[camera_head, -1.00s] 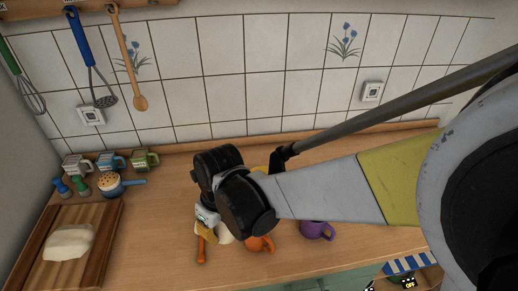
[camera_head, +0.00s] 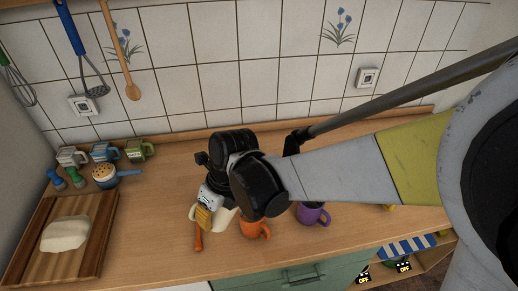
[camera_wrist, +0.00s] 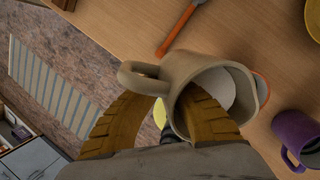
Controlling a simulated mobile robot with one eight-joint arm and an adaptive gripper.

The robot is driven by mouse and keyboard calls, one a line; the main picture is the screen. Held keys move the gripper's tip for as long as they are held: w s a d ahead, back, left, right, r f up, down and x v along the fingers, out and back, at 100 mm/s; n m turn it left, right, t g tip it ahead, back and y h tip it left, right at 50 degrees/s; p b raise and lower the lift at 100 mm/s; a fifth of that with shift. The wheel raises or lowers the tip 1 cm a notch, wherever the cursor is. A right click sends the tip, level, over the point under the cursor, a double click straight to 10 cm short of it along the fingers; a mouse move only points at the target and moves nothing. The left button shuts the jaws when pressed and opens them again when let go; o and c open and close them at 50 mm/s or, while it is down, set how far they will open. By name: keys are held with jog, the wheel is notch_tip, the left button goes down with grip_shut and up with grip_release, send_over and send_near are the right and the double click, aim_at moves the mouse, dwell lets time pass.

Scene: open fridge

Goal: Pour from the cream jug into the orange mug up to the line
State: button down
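In the head view the jug (camera_head: 224,221) is mostly hidden behind my gripper (camera_head: 204,217). The orange mug (camera_head: 254,231) stands on the counter just right of the jug; in the wrist view only a sliver of the orange mug (camera_wrist: 262,87) shows behind the jug's rim. Its inside and any line are hidden.
A purple mug (camera_head: 314,215) stands right of the orange mug. A cutting board (camera_head: 95,238) with a white block, several mugs and a small pan (camera_head: 104,175) are at the left. Counter between is clear.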

jog(key=shift+f+y+b, duration=0.3)
jog(key=shift+b, duration=0.05)
jog(key=shift+r, duration=0.1)
jog(key=shift+f+g+y+b, duration=0.3)
jog(key=shift+g+y+b, duration=0.1)
jog(key=shift+b, duration=0.05)
jog(key=shift+a+r, duration=0.1)
